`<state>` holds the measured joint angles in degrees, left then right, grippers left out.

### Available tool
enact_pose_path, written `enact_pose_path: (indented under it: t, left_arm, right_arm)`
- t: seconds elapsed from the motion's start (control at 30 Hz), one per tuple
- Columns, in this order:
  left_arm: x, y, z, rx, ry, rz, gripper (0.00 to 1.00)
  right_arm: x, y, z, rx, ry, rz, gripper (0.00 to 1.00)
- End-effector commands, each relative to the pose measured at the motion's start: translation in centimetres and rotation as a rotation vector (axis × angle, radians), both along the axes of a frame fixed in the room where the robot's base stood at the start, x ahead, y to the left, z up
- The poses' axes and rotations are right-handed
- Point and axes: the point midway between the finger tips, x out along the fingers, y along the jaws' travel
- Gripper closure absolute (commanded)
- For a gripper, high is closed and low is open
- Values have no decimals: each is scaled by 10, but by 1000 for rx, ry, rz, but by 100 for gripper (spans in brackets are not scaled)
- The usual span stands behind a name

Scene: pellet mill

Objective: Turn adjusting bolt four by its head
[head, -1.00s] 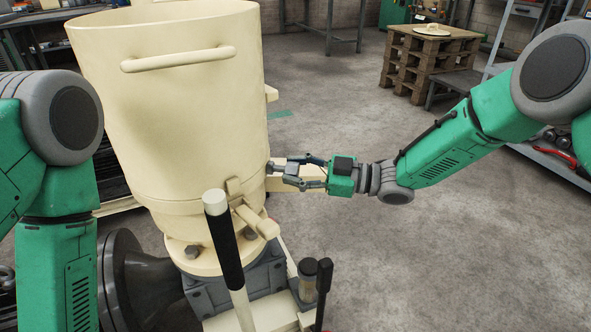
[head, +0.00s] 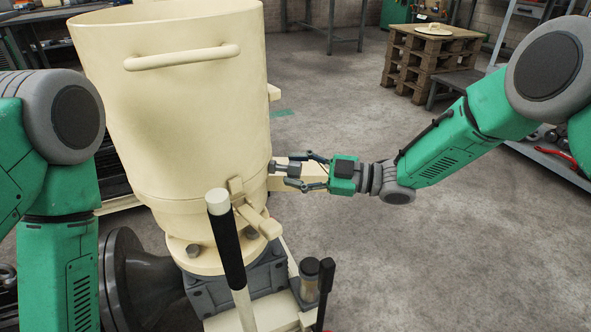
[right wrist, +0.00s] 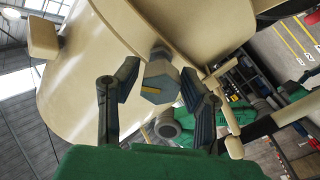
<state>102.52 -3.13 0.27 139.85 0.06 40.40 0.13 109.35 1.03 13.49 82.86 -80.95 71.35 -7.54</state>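The adjusting bolt (head: 287,169) sticks out sideways from the right side of the cream hopper. In the right wrist view its grey hexagonal head (right wrist: 160,82) faces the camera, with a yellow mark on it. My right gripper (head: 303,172) is open, its two fingers spread above and below the bolt head. The right wrist view shows the fingers (right wrist: 157,90) on either side of the head, with gaps between. No number shows on the bolt. My left arm is at the left edge; its gripper is not in view.
The cream hopper (head: 180,110) fills the left centre. A lever with a black grip (head: 227,250) stands in front, with a smaller black handle (head: 325,285) to its right. Pallets (head: 425,65) stand at the back right. The floor right of the mill is clear.

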Motion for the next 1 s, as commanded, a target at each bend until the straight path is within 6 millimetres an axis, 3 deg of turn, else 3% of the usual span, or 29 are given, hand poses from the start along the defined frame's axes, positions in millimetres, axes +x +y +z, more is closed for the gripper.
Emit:
enact_pose_path:
  t: [0.43,0.8,1.0]
  left_arm:
    - [-2,0,1,0,-3,0,60]
    - [-1,0,1,0,-3,0,60]
    - [-1,0,1,0,-3,0,60]
  right_arm:
    - [-1,-9,0,0,2,-1,52]
    - [-17,-80,0,1,2,-2,52]
    - [-23,-108,-1,0,2,-1,52]
